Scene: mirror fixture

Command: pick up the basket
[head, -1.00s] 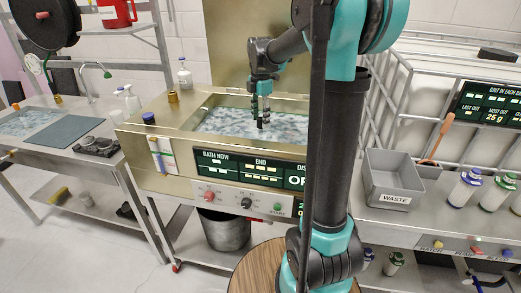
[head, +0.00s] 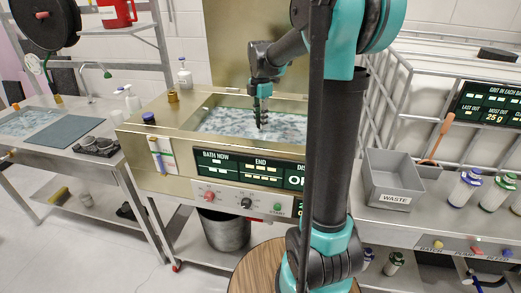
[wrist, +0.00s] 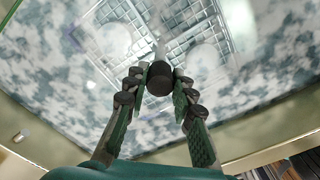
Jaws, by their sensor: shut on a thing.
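The basket (wrist: 188,47) shows in the wrist view as a pale wire mesh under the mottled grey-white liquid of the bath, with round pale shapes over parts of it. A dark round knob (wrist: 159,78) tops a thin upright stem that leads to the mesh. My gripper (wrist: 158,88) has its two green-padded fingers on either side of this knob, shut on it. In the head view my gripper (head: 261,119) points down over the bath (head: 220,122). The basket cannot be made out there.
The bath's metal rim (head: 185,125) surrounds the liquid, with a control panel (head: 247,172) in front. A grey waste bin (head: 392,180) and several bottles stand at right. A sink counter (head: 60,130) is at left. A tall metal panel stands behind the bath.

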